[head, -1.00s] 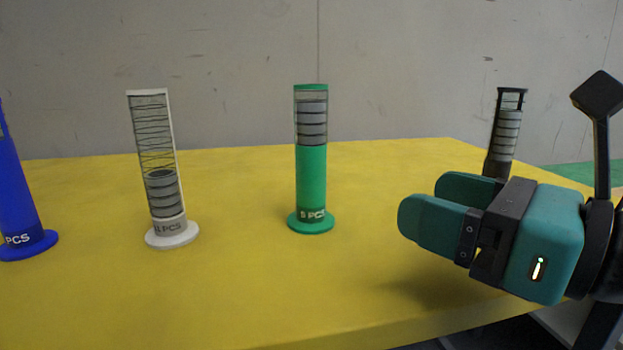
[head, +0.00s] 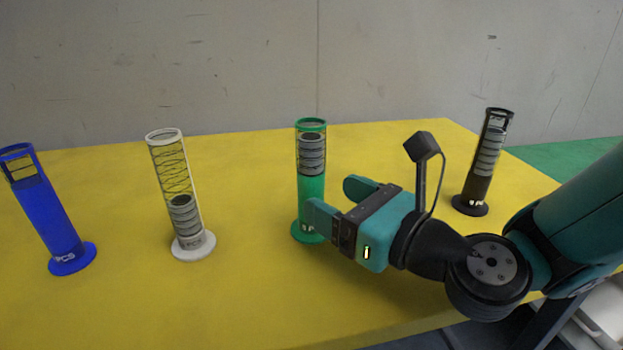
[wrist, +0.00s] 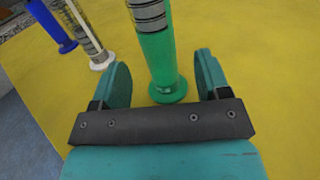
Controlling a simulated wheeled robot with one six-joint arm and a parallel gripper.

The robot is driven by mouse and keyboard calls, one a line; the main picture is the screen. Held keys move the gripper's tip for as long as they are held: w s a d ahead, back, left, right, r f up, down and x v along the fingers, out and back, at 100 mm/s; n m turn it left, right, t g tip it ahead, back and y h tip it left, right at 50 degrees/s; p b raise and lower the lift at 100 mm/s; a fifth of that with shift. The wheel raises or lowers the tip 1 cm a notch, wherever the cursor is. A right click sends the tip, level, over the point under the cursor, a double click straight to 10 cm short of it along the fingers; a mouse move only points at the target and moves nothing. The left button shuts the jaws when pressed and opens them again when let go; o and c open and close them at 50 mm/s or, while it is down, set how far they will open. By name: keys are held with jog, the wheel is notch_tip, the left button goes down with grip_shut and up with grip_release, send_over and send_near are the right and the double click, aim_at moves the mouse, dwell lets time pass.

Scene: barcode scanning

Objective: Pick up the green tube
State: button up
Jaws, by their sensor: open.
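The green tube (head: 312,185) stands upright on the yellow table, with grey discs visible in its clear upper part. My gripper (head: 335,200) is open, and its near finger overlaps the lower part of the tube in the head view. In the wrist view the green tube (wrist: 158,60) stands just beyond the gap between the two teal fingers of my gripper (wrist: 160,78), roughly centred. Its top is cut off in that view. I see no contact between the fingers and the tube.
On the yellow table (head: 240,290), a white tube (head: 185,215) and a blue tube (head: 48,215) stand left of the green one. A black tube (head: 482,175) stands to the right, behind my arm. A grey wall (head: 300,60) is behind the table.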

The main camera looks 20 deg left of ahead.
aim_at(321, 191)
jog(key=p+x, duration=0.2)
jog(key=x, duration=0.1)
jog(key=p+x, duration=0.1)
jog(key=shift+a+r+p, duration=0.3)
jog(key=shift+w+a+f, duration=0.15)
jog(key=shift+a, duration=0.1)
jog(key=shift+c, duration=0.4)
jog(key=c, duration=1.1)
